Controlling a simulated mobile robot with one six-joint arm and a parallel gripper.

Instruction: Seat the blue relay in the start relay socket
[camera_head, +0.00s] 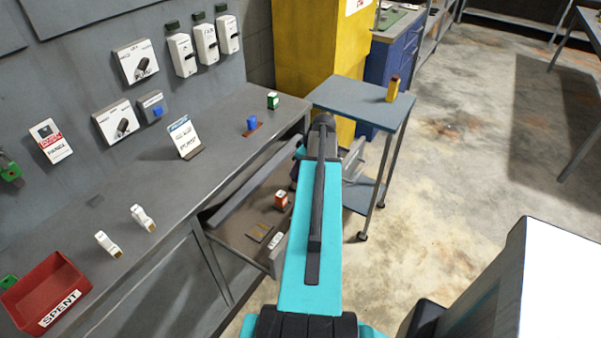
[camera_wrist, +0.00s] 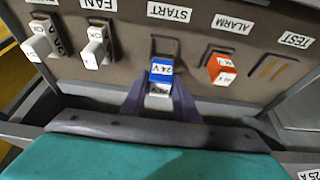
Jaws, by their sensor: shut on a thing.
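In the wrist view, a blue relay (camera_wrist: 162,72) marked 24 V is held between the dark fingers of my gripper (camera_wrist: 161,103), which is shut on it. The relay is right in front of the start relay socket (camera_wrist: 166,44), under the START label, and covers its lower part. I cannot tell whether its pins touch or enter the socket. In the head view my arm hides the gripper and the held relay.
White relays (camera_wrist: 94,45) fill the two sockets left of START; an orange relay (camera_wrist: 221,69) sits under ALARM. The TEST socket (camera_wrist: 271,69) is empty. In the head view, a cart (camera_head: 360,97) bears a yellow piece (camera_head: 393,90); a red SPENT bin (camera_head: 43,285) is on the bench.

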